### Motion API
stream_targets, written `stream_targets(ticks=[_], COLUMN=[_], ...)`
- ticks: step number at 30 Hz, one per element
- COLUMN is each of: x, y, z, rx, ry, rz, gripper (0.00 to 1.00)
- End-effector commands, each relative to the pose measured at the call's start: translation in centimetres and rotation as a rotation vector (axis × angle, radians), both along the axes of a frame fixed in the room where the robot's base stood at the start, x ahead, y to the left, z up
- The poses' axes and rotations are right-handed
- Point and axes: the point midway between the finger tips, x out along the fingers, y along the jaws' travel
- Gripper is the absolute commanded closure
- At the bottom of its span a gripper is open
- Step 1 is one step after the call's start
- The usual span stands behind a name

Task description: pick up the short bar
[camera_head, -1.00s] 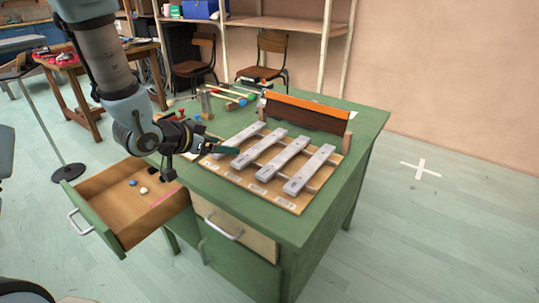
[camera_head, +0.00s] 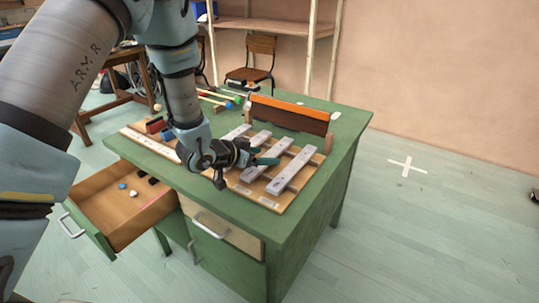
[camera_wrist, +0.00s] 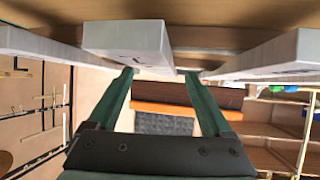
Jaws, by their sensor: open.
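Several pale grey metal bars lie side by side on a wooden frame (camera_head: 262,201) on the green desk. I cannot tell for sure which is the short bar. Contact cannot be told. Other bars (camera_wrist: 270,58) flank it.
An orange-topped dark panel (camera_head: 290,113) stands behind the bars. An open drawer (camera_head: 103,190) with small items juts out at left. Mallets and coloured pieces (camera_head: 222,98) lie at the desk's back left. The desk's front right is bare.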

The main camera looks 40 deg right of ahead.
Motion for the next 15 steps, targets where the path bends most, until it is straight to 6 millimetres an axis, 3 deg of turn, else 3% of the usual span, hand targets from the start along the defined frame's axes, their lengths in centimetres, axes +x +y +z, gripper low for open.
stream_targets(ticks=[9,15], x=[0.02,0.02], y=[-0.63,-0.61], z=[-0.4,-0.38], rx=[0.0,0.0], ry=[0.0,0.0], rz=[0.0,0.0], gripper=[0.16,0.37])
